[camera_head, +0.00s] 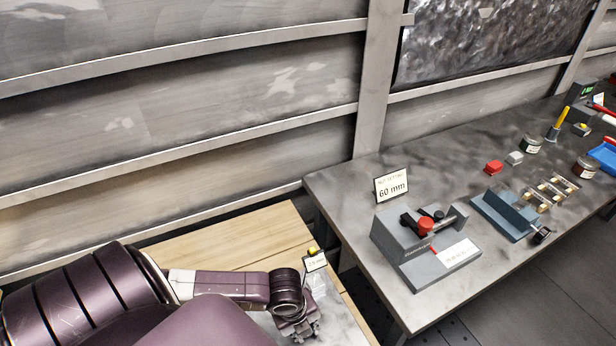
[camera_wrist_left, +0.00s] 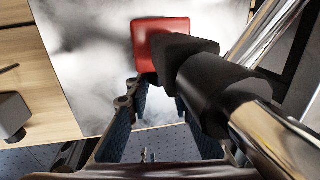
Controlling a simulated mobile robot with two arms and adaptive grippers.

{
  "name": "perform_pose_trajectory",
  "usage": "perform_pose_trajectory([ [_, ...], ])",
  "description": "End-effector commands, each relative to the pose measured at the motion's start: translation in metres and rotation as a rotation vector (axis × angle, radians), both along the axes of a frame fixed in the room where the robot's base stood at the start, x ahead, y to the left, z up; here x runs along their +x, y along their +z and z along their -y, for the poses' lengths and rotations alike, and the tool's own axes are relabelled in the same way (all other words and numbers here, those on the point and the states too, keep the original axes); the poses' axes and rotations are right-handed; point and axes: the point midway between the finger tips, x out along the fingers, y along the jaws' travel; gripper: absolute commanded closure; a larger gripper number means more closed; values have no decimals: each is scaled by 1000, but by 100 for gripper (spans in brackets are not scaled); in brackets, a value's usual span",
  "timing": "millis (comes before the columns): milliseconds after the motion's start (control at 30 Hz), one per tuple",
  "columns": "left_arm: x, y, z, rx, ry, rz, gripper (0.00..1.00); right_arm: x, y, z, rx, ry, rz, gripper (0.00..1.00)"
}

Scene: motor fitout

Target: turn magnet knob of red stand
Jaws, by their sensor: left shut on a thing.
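In the left wrist view, a red block (camera_wrist_left: 155,35), seemingly the base of the red stand, sits on a pale mottled surface beyond the fingertips. Black fittings (camera_wrist_left: 215,85) and chrome rods (camera_wrist_left: 265,32) pass in front of it at the right. I cannot tell a magnet knob apart from these fittings. My left gripper (camera_wrist_left: 160,88) points at the red block, its two blue-lined fingers a little apart; what they grip is not clear. In the head view my left gripper (camera_head: 302,328) is at the bottom edge, low over the wooden table. The stand is not distinguishable there. My right gripper is not in view.
A small sign (camera_head: 315,262) stands beside my left gripper on the wooden table (camera_head: 235,237). The grey bench (camera_head: 335,185) to the right holds a grey fixture with a red knob (camera_head: 425,224), a 60 mm sign (camera_head: 391,187), a blue-grey vise (camera_head: 505,214) and small parts.

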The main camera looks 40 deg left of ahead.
Motion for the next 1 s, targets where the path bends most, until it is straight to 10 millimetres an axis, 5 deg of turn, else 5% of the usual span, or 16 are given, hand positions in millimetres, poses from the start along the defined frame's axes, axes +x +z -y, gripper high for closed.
perform_pose_trajectory([
  [433,-6,-3,-3,-106,0,258,100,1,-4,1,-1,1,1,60],
  [1000,-5,-2,-2,-134,1,322,100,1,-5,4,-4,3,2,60],
])
